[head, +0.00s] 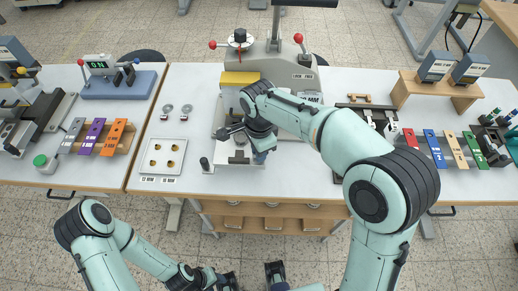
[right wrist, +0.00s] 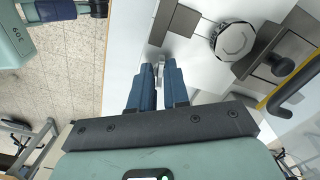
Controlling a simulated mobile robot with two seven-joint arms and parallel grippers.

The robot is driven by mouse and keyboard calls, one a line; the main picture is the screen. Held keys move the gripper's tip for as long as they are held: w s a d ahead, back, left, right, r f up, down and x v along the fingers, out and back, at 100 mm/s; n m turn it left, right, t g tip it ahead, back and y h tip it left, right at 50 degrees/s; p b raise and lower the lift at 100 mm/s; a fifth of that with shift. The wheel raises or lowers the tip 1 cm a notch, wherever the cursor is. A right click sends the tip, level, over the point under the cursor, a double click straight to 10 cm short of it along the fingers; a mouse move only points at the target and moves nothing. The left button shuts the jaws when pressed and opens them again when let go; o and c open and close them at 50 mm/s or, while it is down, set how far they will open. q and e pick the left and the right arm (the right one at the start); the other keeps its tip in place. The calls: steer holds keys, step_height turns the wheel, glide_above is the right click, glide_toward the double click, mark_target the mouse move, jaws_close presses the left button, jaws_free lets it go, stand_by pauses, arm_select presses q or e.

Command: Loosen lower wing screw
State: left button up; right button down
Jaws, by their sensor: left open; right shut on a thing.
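The stamping press (head: 285,70) stands at the back centre of the middle table, with a flat light base in front. My right arm reaches over this base, and its gripper (head: 262,156) is low at the base's front, partly hidden by the arm. In the right wrist view my right gripper (right wrist: 158,84) is shut on a small silver wing screw (right wrist: 160,72); only its tip shows between the blue fingers. Whether it has turned cannot be told. My left gripper (head: 251,276) is open and empty at the bottom, in front of the table.
A silver faceted knob (right wrist: 233,40) and dark grey plates lie close right of my right fingers. A card with gold pieces (head: 162,158) lies left of the press. Coloured foil bars (head: 455,150) stand right.

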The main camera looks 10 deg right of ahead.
steer(key=n+p, duration=0.2)
steer(key=n, duration=0.3)
steer(key=shift+n, duration=0.3)
steer(key=n+p, duration=0.1)
steer(key=n, duration=0.4)
steer(key=n+p, duration=0.1)
steer(key=n, duration=0.4)
steer(key=shift+n, duration=0.4)
arm_select(q)
steer(key=w+r+p, duration=0.1)
steer(key=w+r, duration=0.2)
steer(key=r, duration=0.3)
arm_select(e)
steer(key=n, duration=0.5)
arm_select(q)
steer(key=shift+w+r, duration=0.1)
arm_select(e)
steer(key=c, duration=1)
jaws_free()
